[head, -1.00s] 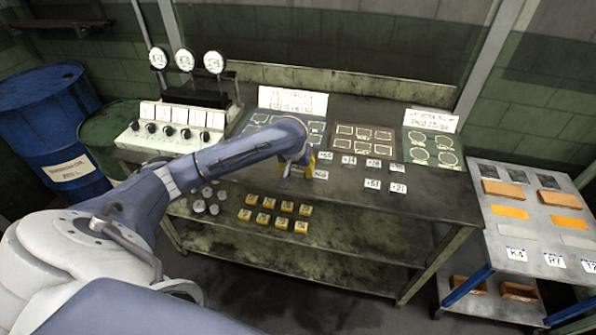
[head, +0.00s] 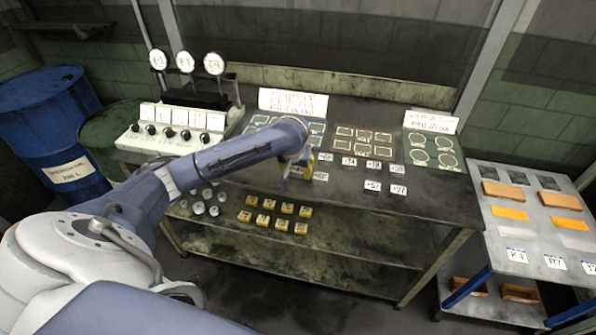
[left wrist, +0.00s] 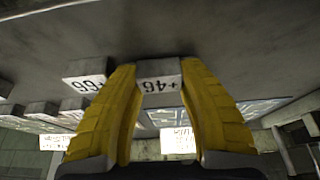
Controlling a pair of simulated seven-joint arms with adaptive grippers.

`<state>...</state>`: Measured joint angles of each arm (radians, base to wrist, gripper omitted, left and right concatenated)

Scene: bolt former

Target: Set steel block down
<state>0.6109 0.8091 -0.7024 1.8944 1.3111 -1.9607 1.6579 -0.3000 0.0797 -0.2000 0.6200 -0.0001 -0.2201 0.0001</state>
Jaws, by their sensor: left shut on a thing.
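My left gripper (left wrist: 160,95) has yellow fingers shut on a grey steel block (left wrist: 159,68) whose white label reads like +46 upside down. In the head view the left gripper (head: 297,172) is low over the dark workbench (head: 240,178), near its front left part, and the held block is mostly hidden there. I cannot tell whether the block touches the bench top. Another labelled steel block (left wrist: 86,83) stands beside it in the left wrist view, apart from the fingers. My right gripper is not in view.
Several labelled blocks (head: 372,187) stand on the bench to the right of the gripper. Behind are boards with outlined squares (head: 362,137) and circles (head: 433,148). A control box with knobs (head: 172,130) stands left. Yellow blocks (head: 280,226) sit on the lower shelf.

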